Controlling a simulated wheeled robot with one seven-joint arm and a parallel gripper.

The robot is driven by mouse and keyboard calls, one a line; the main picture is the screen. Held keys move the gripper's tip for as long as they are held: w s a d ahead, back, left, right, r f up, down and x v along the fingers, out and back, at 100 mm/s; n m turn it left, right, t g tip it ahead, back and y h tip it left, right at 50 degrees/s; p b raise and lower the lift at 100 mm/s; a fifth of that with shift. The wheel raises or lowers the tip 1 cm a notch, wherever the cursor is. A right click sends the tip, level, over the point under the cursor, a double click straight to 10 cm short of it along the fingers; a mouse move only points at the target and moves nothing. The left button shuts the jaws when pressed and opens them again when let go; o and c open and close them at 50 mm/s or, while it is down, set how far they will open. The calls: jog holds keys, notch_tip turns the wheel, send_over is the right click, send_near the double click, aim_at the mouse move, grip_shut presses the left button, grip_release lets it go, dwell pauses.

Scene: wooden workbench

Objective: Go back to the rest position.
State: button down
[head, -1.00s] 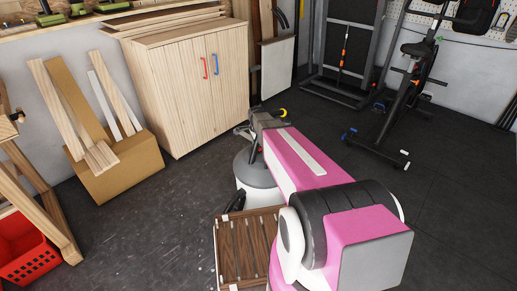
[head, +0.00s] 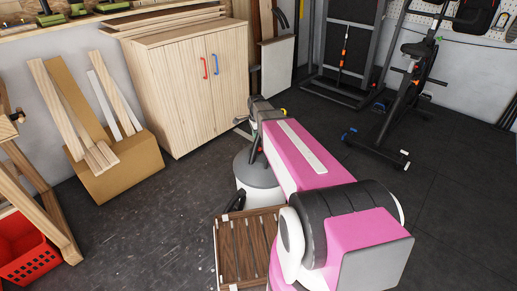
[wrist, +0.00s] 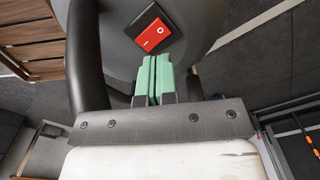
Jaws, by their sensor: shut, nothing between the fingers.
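My gripper shows in the wrist view (wrist: 154,80), its green fingertips pressed together with nothing between them. Just past the fingertips is a red switch (wrist: 152,32) marked with a circle and a line, set in a dark square on the top of a grey rounded machine. In the head view, this looks like the grey and white vacuum cleaner (head: 250,176) on the floor. I cannot tell whether the fingertips touch it. My pink arm reaches out over the machine and hides part of it. The fingers cannot be made out in the head view.
A slatted wooden crate (head: 232,262) is beside the machine. A wooden cabinet (head: 190,90) with red and blue handles stands behind. A cardboard box (head: 125,172) with boards and a red basket (head: 30,262) are left. An exercise bike (head: 395,100) stands right. Dark floor between is clear.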

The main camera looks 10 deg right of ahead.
jog(key=shift+r, duration=0.45)
jog(key=s+n, duration=1.6)
jog(key=s, duration=0.5)
jog(key=shift+s+r+n, duration=0.15)
jog(key=shift+r+n, duration=0.25)
